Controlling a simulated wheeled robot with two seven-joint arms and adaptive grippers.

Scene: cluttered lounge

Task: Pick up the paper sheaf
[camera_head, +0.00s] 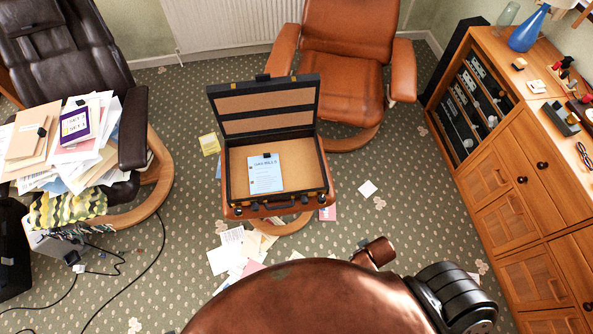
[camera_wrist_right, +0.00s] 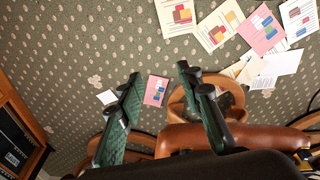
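A pale blue printed paper sheaf (camera_head: 266,174) with a black clip at its top edge lies in the open briefcase (camera_head: 237,180). The briefcase lid is raised at the back, and the case rests on a brown leather footstool with a round wooden base. My right gripper (camera_wrist_right: 158,75) shows in the right wrist view with its two green-padded fingers spread apart. Nothing is held between them; floor and a pink card show in the gap. The sheaf cannot be made out in the wrist view. My left gripper is in neither view.
A dark armchair (camera_head: 133,130) at left holds heaped papers, including another clipped stack (camera_head: 27,142). A brown leather chair (camera_head: 340,70) stands behind the briefcase. A wooden cabinet (camera_head: 510,170) lines the right. Loose papers (camera_head: 228,258) and cables lie on the carpet.

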